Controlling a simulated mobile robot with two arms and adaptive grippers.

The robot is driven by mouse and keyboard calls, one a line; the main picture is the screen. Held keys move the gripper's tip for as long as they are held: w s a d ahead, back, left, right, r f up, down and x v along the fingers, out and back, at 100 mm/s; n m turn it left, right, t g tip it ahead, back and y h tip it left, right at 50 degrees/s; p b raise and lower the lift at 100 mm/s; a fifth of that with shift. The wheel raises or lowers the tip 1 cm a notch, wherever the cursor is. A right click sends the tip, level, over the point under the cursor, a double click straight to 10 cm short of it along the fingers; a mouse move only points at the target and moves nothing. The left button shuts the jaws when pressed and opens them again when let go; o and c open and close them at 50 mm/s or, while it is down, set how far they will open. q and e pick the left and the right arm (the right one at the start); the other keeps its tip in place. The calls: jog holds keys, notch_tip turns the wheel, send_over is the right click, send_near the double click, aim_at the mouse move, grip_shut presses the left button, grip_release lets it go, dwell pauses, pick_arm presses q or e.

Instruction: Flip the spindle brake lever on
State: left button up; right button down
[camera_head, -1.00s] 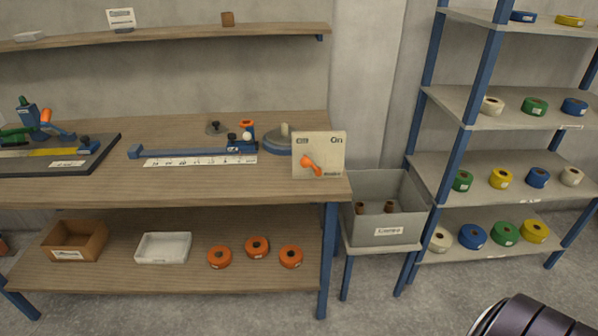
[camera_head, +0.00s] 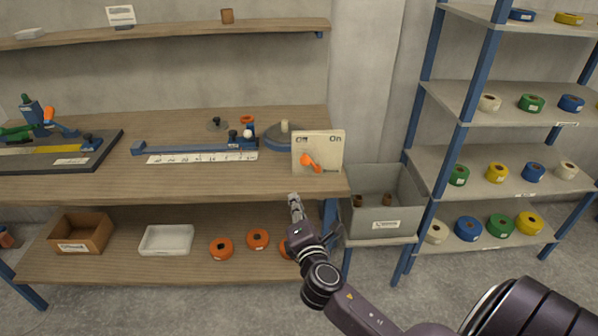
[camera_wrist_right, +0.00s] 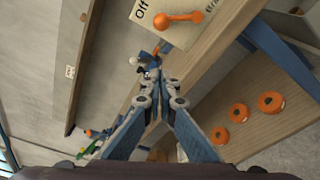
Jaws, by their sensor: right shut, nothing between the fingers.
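The spindle brake panel (camera_head: 330,150) is a pale board at the right front corner of the workbench, marked Off at its upper left and On at its upper right. Its orange lever (camera_head: 307,159) slants from upper left to lower right. The panel (camera_wrist_right: 178,36) and lever (camera_wrist_right: 180,20) also show at the top of the right wrist view. My right gripper (camera_head: 294,200) is shut and empty, below and in front of the panel, apart from the lever. Its fingertips (camera_wrist_right: 160,82) meet in the wrist view. My left gripper is not in view.
The workbench (camera_head: 230,180) carries a blue slide with a ruler (camera_head: 200,158) and a round blue-grey base (camera_head: 280,137) behind the panel. A grey bin (camera_head: 385,215) stands right of the bench. Orange rolls (camera_head: 221,249) lie on the lower shelf. A tape rack stands at right.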

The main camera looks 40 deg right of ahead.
aim_at(311, 164)
jog(key=shift+w, duration=0.15)
jog(key=w+d+p, duration=0.3)
jog(key=w+d, duration=0.4)
jog(key=w, duration=0.1)
jog(key=shift+w+d+r, duration=0.2)
jog(key=shift+w+r, duration=0.1)
jog(key=shift+r, duration=0.1)
